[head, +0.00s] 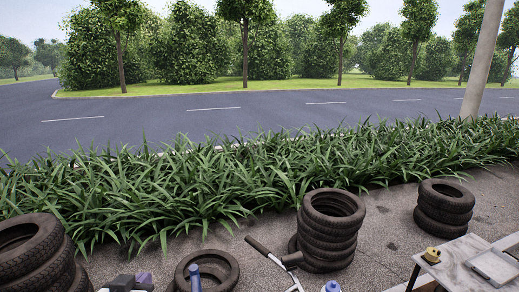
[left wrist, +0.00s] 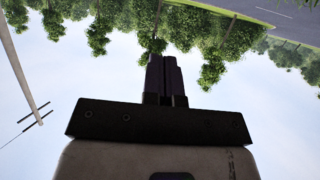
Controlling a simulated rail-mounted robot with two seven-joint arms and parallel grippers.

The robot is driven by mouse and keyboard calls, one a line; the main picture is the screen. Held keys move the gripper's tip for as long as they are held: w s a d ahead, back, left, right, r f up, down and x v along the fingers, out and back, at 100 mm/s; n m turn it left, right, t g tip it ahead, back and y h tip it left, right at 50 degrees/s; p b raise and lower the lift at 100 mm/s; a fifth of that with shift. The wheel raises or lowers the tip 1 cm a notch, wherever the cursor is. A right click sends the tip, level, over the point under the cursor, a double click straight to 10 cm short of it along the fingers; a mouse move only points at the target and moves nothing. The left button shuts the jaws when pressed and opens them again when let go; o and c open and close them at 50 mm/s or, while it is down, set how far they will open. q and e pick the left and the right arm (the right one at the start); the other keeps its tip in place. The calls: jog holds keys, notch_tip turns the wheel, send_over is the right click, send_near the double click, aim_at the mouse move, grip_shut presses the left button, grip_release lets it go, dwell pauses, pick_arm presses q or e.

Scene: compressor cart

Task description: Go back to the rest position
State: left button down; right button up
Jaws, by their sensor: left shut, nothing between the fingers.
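My left gripper (left wrist: 163,60) shows in the left wrist view. Its two dark fingers are together with nothing between them. I cannot clearly make out either gripper in the head view. My right gripper is not in view.
In the head view, stacked tyres (head: 328,232) stand on the pavement, with more tyres (head: 38,255) at the left and a stack (head: 444,208) at the right. A table (head: 455,265) is at the lower right. Low plants (head: 230,185) border the road.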

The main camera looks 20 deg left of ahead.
pick_arm(q)
jog(key=s+d+f+m+g+h+p, duration=0.1)
jog(key=s+d+f+m+g, duration=0.1)
jog(key=s+d+f, duration=0.35)
jog(key=s+d+f+m+g+h, duration=0.1)
jog(key=s+d+f+g+h, duration=0.15)
jog(key=s+f, duration=0.55)
jog(key=s+d+f+m+g+p, duration=0.1)
jog(key=s+d+f+m+g, duration=0.25)
jog(key=f, duration=0.65)
jog(key=s+f+g, duration=0.1)
jog(key=s+f, duration=0.1)
jog(key=s, duration=0.3)
jog(key=s+d+f+n+g, duration=0.1)
jog(key=s+f, duration=0.2)
jog(key=s, duration=0.2)
jog(key=shift+f, duration=0.3)
jog(key=shift+n, duration=0.25)
